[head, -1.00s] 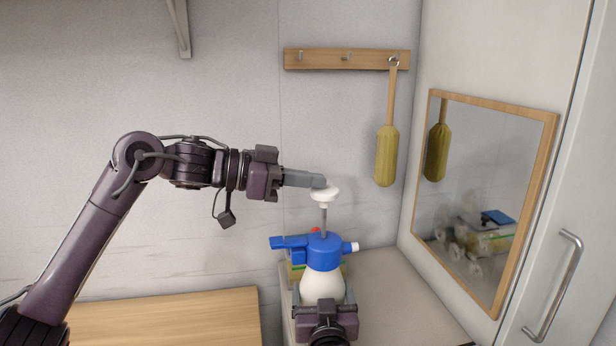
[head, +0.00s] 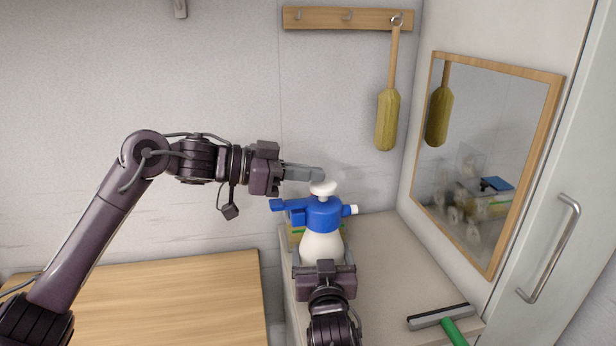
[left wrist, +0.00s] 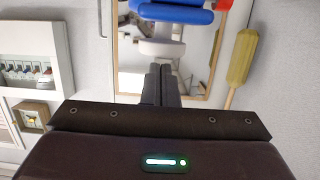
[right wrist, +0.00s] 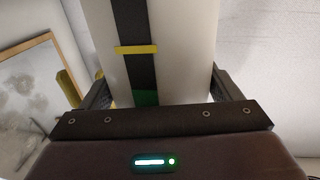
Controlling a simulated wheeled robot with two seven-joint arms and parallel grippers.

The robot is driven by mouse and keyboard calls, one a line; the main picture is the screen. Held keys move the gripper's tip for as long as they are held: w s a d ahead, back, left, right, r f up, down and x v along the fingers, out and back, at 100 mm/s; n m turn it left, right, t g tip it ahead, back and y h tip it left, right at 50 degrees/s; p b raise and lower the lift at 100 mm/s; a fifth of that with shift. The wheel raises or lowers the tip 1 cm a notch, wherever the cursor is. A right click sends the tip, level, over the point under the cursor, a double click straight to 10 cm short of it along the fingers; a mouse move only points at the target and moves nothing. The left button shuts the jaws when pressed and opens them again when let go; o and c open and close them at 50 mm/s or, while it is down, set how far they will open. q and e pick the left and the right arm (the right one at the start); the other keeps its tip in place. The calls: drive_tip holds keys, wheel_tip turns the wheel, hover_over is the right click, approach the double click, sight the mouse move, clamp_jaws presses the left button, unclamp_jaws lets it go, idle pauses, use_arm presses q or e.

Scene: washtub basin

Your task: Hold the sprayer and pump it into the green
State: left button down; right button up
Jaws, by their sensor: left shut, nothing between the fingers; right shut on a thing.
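The sprayer has a white bottle (head: 322,246) and a blue top (head: 322,213), standing upright. Its white pump knob (head: 323,188) sits low, close above the blue top. My left gripper (head: 320,174) is shut and empty, its fingertips on top of the knob. The left wrist view also shows the knob (left wrist: 160,48) just beyond the shut fingers. My right gripper (head: 323,255) is shut around the bottle from the front. In the right wrist view the bottle (right wrist: 185,50) carries a black strip with a yellow marker (right wrist: 136,49), apart from a green zone (right wrist: 146,97).
The sprayer is over a pale counter (head: 385,265), with a green-handled squeegee (head: 442,317) at the front right. A wooden surface (head: 150,300) lies left. A mirror (head: 485,150) hangs on the right, and a brush (head: 388,120) hangs from a rack (head: 345,19).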

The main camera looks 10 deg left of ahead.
use_arm(q)
wheel_tip(320, 180, up, 3)
drive_tip(key=shift+f, duration=0.2)
drive_tip(key=v, duration=1)
drive_tip(key=shift+r, duration=0.2)
drive_tip(key=shift+s, duration=0.1)
drive_tip(key=c, duration=2.2)
unclamp_jaws()
